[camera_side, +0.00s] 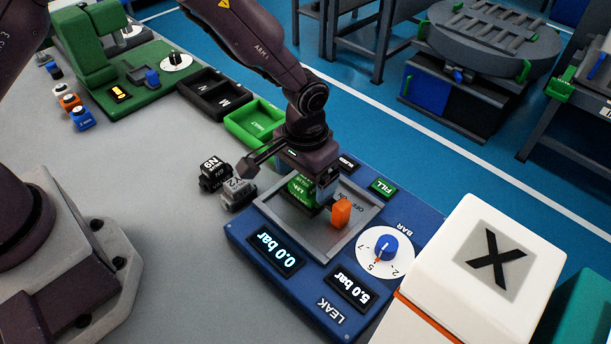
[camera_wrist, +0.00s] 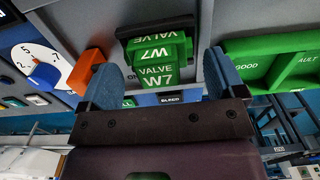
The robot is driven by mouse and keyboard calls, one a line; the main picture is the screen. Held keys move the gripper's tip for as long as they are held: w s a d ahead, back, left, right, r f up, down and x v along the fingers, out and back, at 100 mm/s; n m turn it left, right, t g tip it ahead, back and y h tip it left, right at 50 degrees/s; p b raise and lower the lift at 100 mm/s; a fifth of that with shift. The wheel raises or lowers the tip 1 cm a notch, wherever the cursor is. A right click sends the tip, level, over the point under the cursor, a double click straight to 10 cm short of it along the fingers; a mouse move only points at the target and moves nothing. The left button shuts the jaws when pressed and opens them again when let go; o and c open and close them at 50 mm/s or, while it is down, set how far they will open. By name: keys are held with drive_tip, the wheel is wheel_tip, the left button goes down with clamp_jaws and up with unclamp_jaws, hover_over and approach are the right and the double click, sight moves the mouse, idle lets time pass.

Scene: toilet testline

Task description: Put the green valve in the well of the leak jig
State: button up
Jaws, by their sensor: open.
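The green valve (camera_side: 299,188), marked VALVE W7, is over the grey recessed plate of the blue leak jig (camera_side: 244,241). I cannot tell whether it sits down in the well, since my gripper hides part of it. My gripper (camera_side: 314,185) is low over the jig. In the wrist view my gripper (camera_wrist: 158,68) is open, with one blue finger on each side of the valve and a visible gap on both sides.
An orange lever (camera_side: 341,212) stands beside the valve on the jig, close to my finger. A blue pressure knob (camera_side: 383,246) is nearby. Green trays (camera_side: 254,122) lie behind; a white X-marked box (camera_side: 490,260) stands right.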

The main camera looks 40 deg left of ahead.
wheel_tip(320, 180, up, 12)
drive_tip(key=s+a+r+t, duration=0.5)
drive_tip(key=s+a+r, duration=1.1)
drive_tip(key=s, duration=0.4)
drive_tip(key=shift+a+r+t, duration=0.15)
drive_tip(key=shift+t, duration=0.15)
idle(0.9)
